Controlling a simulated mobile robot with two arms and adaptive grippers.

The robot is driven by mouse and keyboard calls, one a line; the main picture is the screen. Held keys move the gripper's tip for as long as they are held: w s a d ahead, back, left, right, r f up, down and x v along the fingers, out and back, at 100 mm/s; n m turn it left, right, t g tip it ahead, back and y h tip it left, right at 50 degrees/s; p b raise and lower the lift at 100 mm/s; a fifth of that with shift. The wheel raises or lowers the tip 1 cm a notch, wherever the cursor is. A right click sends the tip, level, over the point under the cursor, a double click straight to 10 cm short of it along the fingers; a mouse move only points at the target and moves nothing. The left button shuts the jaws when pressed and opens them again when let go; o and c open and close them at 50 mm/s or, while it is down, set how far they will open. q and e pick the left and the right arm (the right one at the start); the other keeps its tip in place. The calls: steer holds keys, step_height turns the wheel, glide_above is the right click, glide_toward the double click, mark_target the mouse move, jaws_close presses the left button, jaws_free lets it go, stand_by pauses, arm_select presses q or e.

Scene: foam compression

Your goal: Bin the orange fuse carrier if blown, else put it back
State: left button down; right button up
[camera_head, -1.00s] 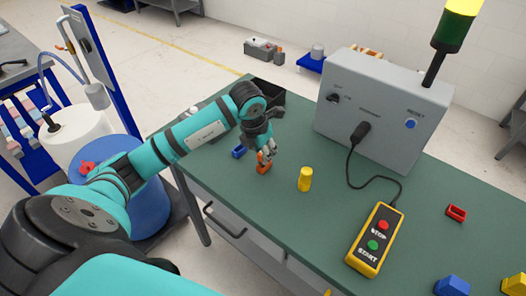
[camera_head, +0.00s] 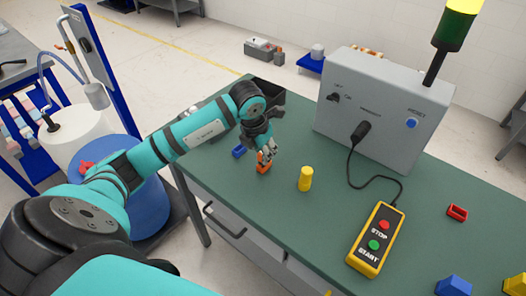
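The orange fuse carrier (camera_head: 262,169) stands on the green tabletop, left of the yellow cylinder. My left gripper (camera_head: 266,158) reaches down over it, with its fingertips at the carrier's upper part. The fingers cover some of the carrier, and I cannot tell whether they are closed on it. No fuse marking is readable at this size. A black open bin (camera_head: 270,95) stands at the table's far left edge, partly hidden behind my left wrist. My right gripper is not in view.
A blue piece (camera_head: 239,151) lies left of the carrier, and a yellow cylinder (camera_head: 305,179) stands to its right. A grey control box (camera_head: 385,115) stands behind, cabled to a yellow pendant (camera_head: 376,240). A red piece (camera_head: 457,213) lies at the right.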

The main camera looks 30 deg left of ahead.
arm_select(q)
steer(key=shift+f+b, duration=0.45)
steer(key=shift+f, duration=0.05)
steer(key=shift+b+x, duration=0.7)
steer(key=shift+x, duration=0.1)
steer(key=c, duration=1.1)
jaws_free()
steer(key=shift+s, duration=0.15)
steer(key=shift+r, duration=0.1)
steer(key=shift+w+p+v, duration=0.2)
steer(key=shift+p+v, duration=0.4)
steer(key=shift+v, duration=0.35)
steer(key=shift+w+p+v, duration=0.25)
steer(key=shift+p+v, duration=0.35)
steer(key=shift+v, duration=0.3)
steer(key=shift+w+p+v, duration=0.2)
steer(key=shift+p+v, duration=0.4)
steer(key=shift+v, duration=0.35)
steer(key=shift+r, duration=0.2)
